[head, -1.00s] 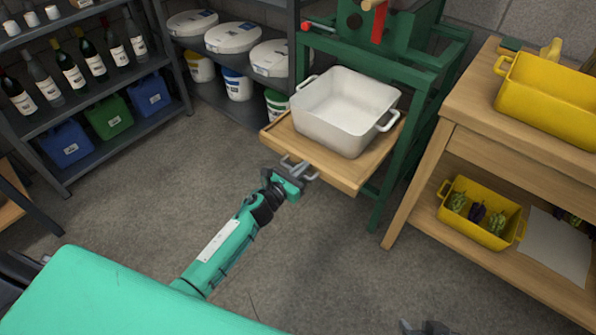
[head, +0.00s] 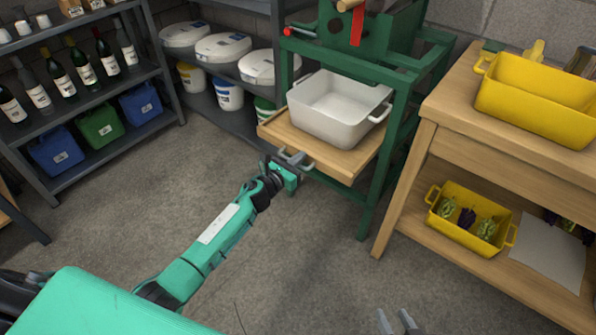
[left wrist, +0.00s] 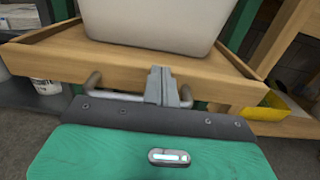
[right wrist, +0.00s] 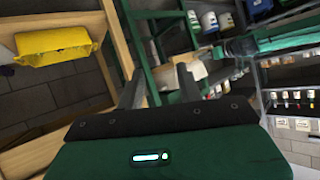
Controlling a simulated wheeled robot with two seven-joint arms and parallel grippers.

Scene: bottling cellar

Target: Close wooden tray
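The wooden tray (head: 335,160) sticks partly out of the green frame, with a white two-handled tub (head: 325,125) standing on it. A grey metal bar handle (head: 303,164) is on the tray's front. My left gripper (head: 288,159) is at this handle. In the left wrist view my left gripper (left wrist: 168,86) has its fingers together over the middle of the handle (left wrist: 95,86), against the tray's front board (left wrist: 60,62). My right gripper (head: 398,322) is low at the bottom edge, empty, its fingers apart. They also show apart in the right wrist view (right wrist: 160,85).
The green frame (head: 375,180) has legs beside the tray. A wooden workbench (head: 445,110) with yellow tubs (head: 540,98) stands at right. A shelf (head: 95,155) with bottles and jerrycans is at left. Concrete floor (head: 200,150) between them is clear.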

